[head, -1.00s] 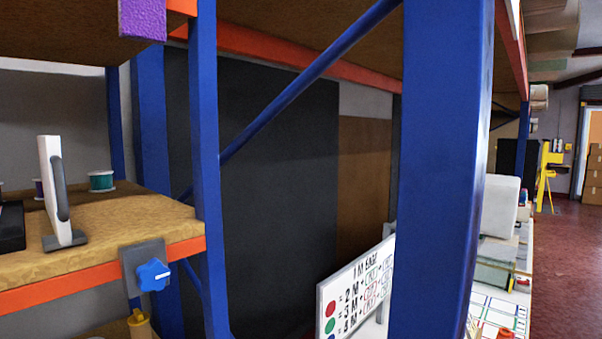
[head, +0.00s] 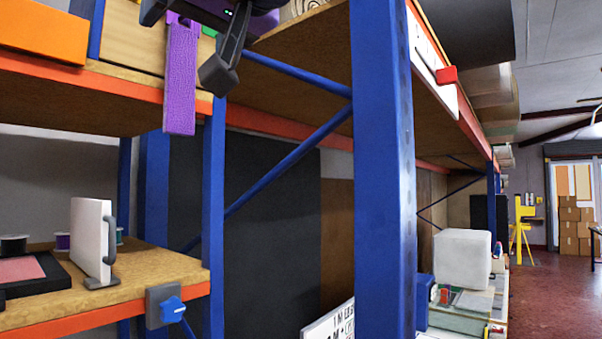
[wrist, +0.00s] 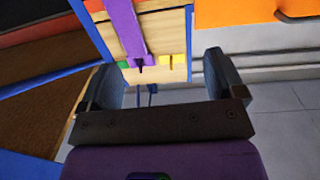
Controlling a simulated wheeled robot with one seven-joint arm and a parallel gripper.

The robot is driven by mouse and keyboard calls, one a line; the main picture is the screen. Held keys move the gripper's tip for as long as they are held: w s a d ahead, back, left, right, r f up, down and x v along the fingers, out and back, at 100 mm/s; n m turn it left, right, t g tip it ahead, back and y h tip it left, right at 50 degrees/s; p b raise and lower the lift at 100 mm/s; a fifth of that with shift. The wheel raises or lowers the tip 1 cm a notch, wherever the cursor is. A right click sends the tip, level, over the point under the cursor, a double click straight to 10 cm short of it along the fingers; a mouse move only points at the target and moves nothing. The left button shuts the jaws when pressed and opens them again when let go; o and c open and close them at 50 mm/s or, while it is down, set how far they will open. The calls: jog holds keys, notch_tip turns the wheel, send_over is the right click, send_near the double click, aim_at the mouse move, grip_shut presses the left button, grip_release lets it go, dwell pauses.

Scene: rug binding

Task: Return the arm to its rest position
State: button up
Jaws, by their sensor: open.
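My gripper (head: 186,44) is at the top of the head view, its dark fingers spread apart around a purple body. It is in front of the upper shelf. In the wrist view my gripper (wrist: 162,78) is open, with nothing held between the two fingers. A purple textured strip (head: 180,85) hangs over the upper shelf's front edge, close to the fingers in the head view. The strip also shows beyond the fingers in the wrist view (wrist: 122,25). The gap between fingers and strip is hard to judge.
A blue rack post (head: 384,170) stands in the middle, with blue diagonal braces behind. An orange box (head: 42,30) sits on the upper shelf. The lower shelf (head: 150,278) holds a white handled panel (head: 92,240). Open red floor (head: 550,300) lies at the right.

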jog(key=w+d+f+m+h, duration=0.3)
jog(key=w+d+f+h, duration=0.15)
jog(key=d+f, duration=0.65)
jog(key=w+d+f+m+h, duration=0.25)
jog(key=d+f+h, duration=0.35)
jog(key=d+f, duration=0.5)
jog(key=s+d+f+m+g+h, duration=0.1)
jog(key=s+d+f+g, duration=0.1)
jog(key=s+d+f, duration=0.2)
jog(key=s+d+f+m+g, duration=0.2)
jog(key=s+d+f, duration=0.1)
jog(key=d+f, duration=0.5)
jog(key=s+d+f+m+g+h, duration=0.1)
jog(key=s+d+f+g, duration=0.1)
jog(key=s+d+f, duration=0.2)
jog(key=d+f, duration=0.2)
jog(key=d, duration=0.2)
jog(key=shift+s+d+h, duration=0.25)
jog(key=shift+s+h, duration=0.1)
jog(key=shift+a+f, duration=0.1)
